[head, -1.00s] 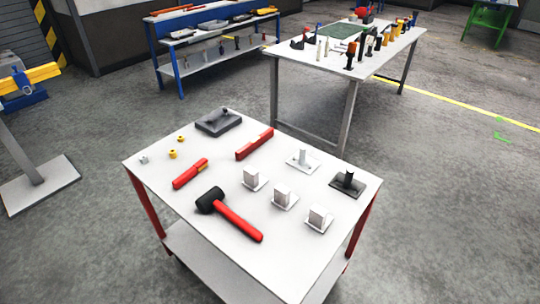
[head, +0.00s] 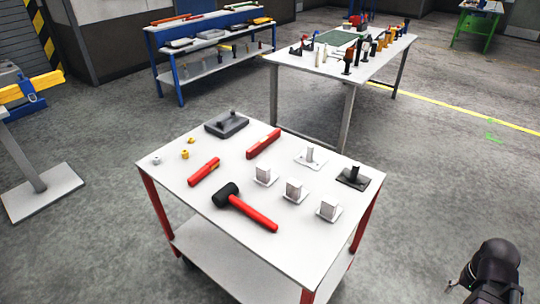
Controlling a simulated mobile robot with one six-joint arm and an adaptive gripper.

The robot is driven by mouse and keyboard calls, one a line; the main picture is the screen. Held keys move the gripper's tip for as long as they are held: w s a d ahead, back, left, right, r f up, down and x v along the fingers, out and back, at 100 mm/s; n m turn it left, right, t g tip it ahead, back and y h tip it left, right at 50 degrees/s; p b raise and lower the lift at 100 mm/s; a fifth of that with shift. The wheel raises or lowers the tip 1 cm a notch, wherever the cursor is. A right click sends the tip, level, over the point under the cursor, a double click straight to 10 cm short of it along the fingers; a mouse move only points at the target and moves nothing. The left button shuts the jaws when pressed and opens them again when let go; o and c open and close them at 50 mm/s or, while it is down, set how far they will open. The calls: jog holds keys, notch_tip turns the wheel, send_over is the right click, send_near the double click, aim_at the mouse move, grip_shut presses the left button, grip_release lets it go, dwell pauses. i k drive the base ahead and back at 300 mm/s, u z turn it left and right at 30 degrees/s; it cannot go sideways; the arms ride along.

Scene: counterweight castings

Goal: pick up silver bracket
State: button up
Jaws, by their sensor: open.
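A pale silver bracket (head: 310,160), a flat plate with a short upright post, lies near the right back edge of the white-topped table. A similar dark bracket (head: 353,176) sits to its right. Several light grey blocks on small plates stand in front, such as one at the left (head: 264,175), one in the middle (head: 294,189) and one at the right (head: 328,210). My gripper (head: 456,287) shows only partly at the bottom right, dark with a small metallic tip. It is open and well apart from the table, to its right.
The table (head: 260,252) also holds a black-headed mallet with a red handle (head: 245,208), red bars (head: 263,143), a dark grey block (head: 226,124) and small yellow parts (head: 185,154). A second table (head: 293,63) with tools stands behind. Floor at the right is clear.

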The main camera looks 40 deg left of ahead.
aim_at(309, 160)
jog(key=u, duration=0.05)
jog(key=k, duration=0.15)
jog(key=u, duration=1.35)
jog(key=k, duration=0.9)
jog(key=z, duration=0.15)
jog(key=i, duration=0.8)
jog(key=u, duration=0.05)
